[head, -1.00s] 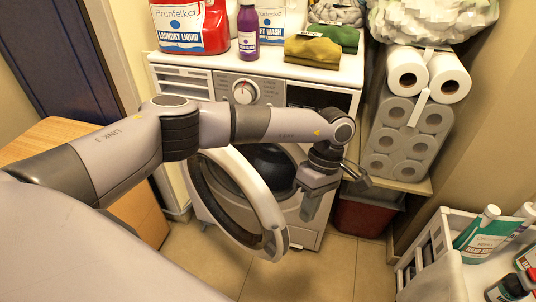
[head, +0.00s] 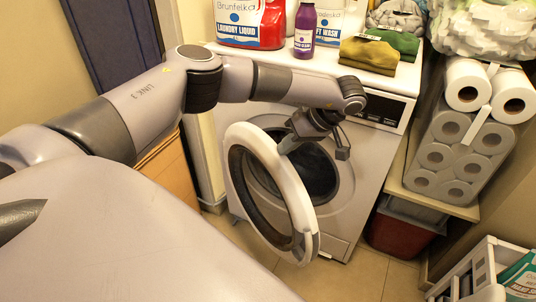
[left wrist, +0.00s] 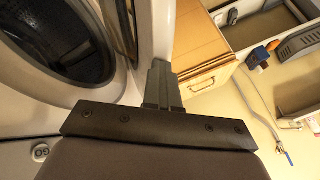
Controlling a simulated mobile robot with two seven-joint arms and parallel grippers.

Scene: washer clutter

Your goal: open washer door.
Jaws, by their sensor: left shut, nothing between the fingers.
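The washer (head: 352,218) is white and front-loading. Its round door (head: 309,214), a white ring with a dark window, stands open, swung out to the left of the dark drum opening (head: 318,182). In the left wrist view, the shut fingers (left wrist: 160,72) are beside the white door edge (left wrist: 152,25), with the drum opening (left wrist: 65,35) on the left. Whether they touch the door is unclear. My right gripper is out of view.
A red detergent jug (head: 273,24), a purple bottle (head: 304,30) and folded cloths (head: 368,55) stand on the washer. Paper rolls (head: 455,150) sit on a shelf at right, above a red bin (head: 400,234). A wooden cabinet (head: 168,183) stands left of the washer.

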